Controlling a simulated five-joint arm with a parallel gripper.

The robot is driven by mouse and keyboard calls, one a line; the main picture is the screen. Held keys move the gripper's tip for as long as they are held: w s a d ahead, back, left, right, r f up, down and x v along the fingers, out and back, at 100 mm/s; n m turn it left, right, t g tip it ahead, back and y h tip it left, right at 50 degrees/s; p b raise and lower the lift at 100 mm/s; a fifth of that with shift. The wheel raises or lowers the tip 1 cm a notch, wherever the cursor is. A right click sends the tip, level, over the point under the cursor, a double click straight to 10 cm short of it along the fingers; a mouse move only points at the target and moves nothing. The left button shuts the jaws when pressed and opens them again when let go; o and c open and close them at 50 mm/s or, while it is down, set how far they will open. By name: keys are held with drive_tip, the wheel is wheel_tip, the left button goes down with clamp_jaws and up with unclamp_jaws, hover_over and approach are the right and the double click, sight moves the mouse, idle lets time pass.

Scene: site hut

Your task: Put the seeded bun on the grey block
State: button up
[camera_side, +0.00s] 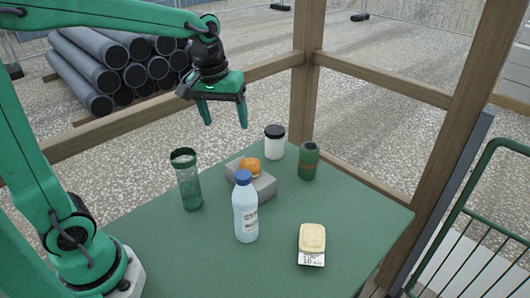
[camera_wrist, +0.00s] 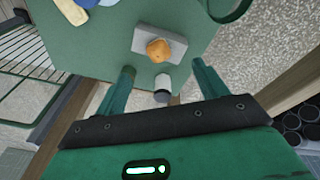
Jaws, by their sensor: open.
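The seeded bun (camera_side: 249,167) is small, round and orange-brown. It rests on top of the grey block (camera_side: 264,186), towards the block's far end in the side view. In the wrist view the bun (camera_wrist: 158,50) sits on the grey block (camera_wrist: 178,47), between and beyond my fingers. My gripper (camera_side: 224,126) is open and empty, raised in the air above the table's far edge, apart from the bun and block. Its two fingers (camera_wrist: 160,80) also show spread in the wrist view. The bottle hides part of the block in the side view.
On the green table (camera_side: 300,275), a bottle with a blue cap (camera_side: 245,210) stands just in front of the block. A green tumbler (camera_side: 187,180) stands left, a white jar with black lid (camera_side: 274,142) and green jar (camera_side: 308,162) behind. A labelled cream item (camera_side: 312,240) lies front right.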

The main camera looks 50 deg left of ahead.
drive_tip(key=s+d+m+t, duration=0.1)
drive_tip(key=s+m+t, duration=0.2)
drive_tip(key=s, duration=1.1)
drive_tip(key=shift+s+m+t, duration=0.2)
drive_tip(key=shift+m+t, duration=0.1)
drive_tip(key=shift+m, duration=1.1)
